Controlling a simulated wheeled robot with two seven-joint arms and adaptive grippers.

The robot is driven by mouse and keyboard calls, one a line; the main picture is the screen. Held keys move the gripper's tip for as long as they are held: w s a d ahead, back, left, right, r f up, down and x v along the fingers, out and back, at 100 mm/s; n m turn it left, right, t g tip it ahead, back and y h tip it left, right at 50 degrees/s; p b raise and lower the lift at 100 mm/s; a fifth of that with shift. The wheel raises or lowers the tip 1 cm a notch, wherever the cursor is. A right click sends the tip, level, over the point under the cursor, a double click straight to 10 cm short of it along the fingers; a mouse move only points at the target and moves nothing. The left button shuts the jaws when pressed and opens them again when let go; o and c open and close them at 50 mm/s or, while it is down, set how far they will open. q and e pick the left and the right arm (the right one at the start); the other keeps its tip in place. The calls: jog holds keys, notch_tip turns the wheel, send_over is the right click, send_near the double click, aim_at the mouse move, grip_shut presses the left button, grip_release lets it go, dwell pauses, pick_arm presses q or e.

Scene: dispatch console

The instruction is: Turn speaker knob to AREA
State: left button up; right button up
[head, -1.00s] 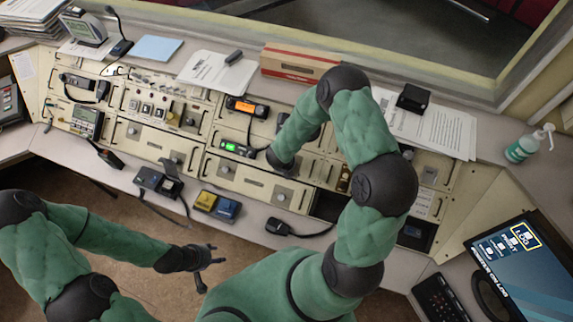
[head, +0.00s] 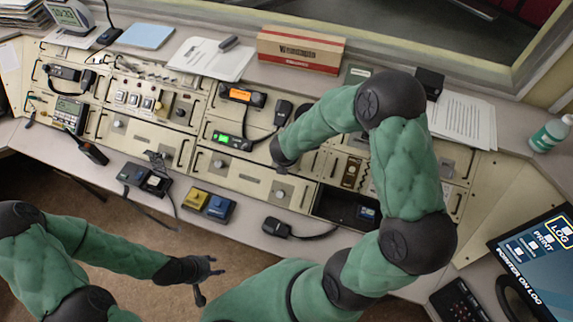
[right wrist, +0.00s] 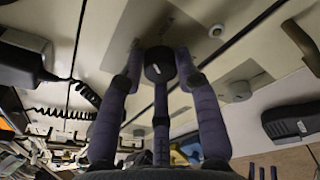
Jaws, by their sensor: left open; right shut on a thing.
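The dark round speaker knob (right wrist: 159,62), with a small pale mark on its face, is on the cream console panel in the right wrist view. My right gripper (right wrist: 160,76) is shut on it, with fingers on both sides and one from below. In the head view my right forearm and black wrist (head: 284,152) reach down to the middle of the console and hide the fingers and the knob. My left gripper (head: 203,279) is open and empty, low over the floor in front of the desk.
A green-lit handset unit (head: 228,140) and an orange-lit unit (head: 243,95) sit left of my right wrist. A corded microphone (head: 277,228) lies on the desk front. A red and brown box (head: 301,51) stands behind. A monitor (head: 540,262) is at right.

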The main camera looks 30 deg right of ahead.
jog(key=m+b, duration=0.2)
jog(key=b, duration=0.1)
jog(key=f+m+b, duration=0.1)
jog(key=b, duration=0.1)
jog(key=shift+s+a+f, duration=0.1)
jog(key=shift+s+a, duration=0.2)
jog(key=shift+r+m+t+b, duration=0.2)
jog(key=shift+m+t+b, duration=0.2)
jog(key=shift+m+b, duration=0.7)
jog(key=o, duration=1.1)
jog(key=shift+w+r, duration=0.15)
jog(key=shift+r, duration=0.1)
jog(key=shift+r, duration=0.2)
jog(key=v, duration=1.1)
jog(key=shift+s+a+r, duration=0.15)
jog(key=shift+s+a, duration=0.05)
jog(key=shift+s, duration=0.05)
